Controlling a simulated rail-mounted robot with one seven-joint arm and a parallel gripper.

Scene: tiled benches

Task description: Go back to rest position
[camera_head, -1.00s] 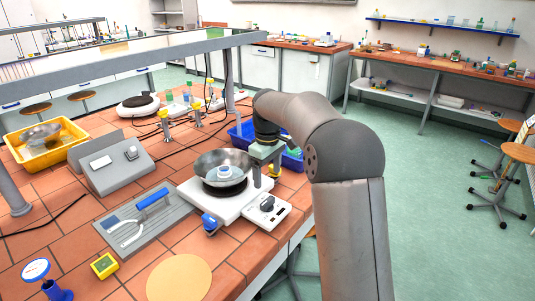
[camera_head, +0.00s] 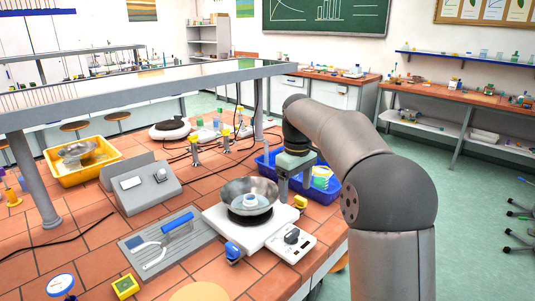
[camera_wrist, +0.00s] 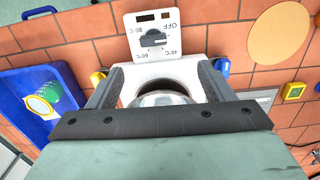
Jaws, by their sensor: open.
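My gripper (camera_head: 296,184) hangs from my arm at the right of the hot plate (camera_head: 268,229) in the head view. In the wrist view its two fingers (camera_wrist: 157,82) are spread wide, with nothing held between them. A metal bowl (camera_head: 264,187) sits on the hot plate, with a small white-and-blue container (camera_head: 250,200) in it. The wrist view shows the plate's white dial panel (camera_wrist: 152,37) ahead of the fingers; the bowl is mostly hidden behind the gripper body.
A blue bin (camera_head: 328,190) stands right of the gripper. A grey tray (camera_head: 137,241) with tools lies left of the hot plate. A yellow bin (camera_head: 61,179) stands at the left. A grey overhead rail (camera_head: 150,88) crosses the bench.

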